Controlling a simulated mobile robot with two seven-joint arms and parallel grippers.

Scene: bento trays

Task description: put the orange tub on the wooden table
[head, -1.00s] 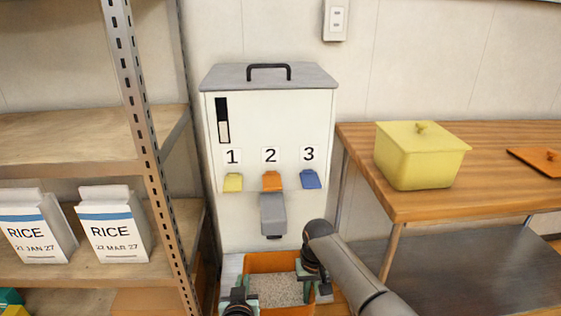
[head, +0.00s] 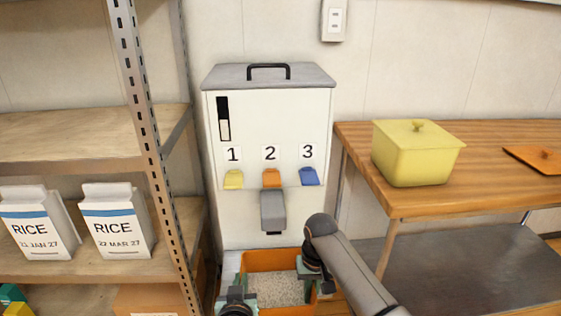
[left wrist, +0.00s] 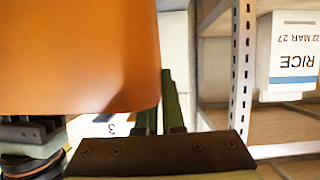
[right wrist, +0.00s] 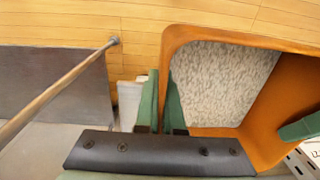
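The orange tub (head: 283,258) is low in the head view, below the dispenser, and holds pale rice-like grains. Both grippers are at opposite walls of it. My right gripper (head: 313,279) is shut on its right wall; in the right wrist view one finger is inside the tub (right wrist: 215,133) and one outside. My left gripper (head: 242,297) is at its left wall, with a green fingertip inside the rim; in the left wrist view the tub (left wrist: 80,55) partly hides the fingers. The wooden table (head: 480,195) stands at the right.
A yellow lidded tub (head: 415,158) and an orange lid (head: 538,157) are on the table; its front left part is clear. A grey-lidded dispenser (head: 268,125) stands behind the orange tub. A metal-post shelf (head: 150,150) with rice cartons (head: 115,225) is at the left.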

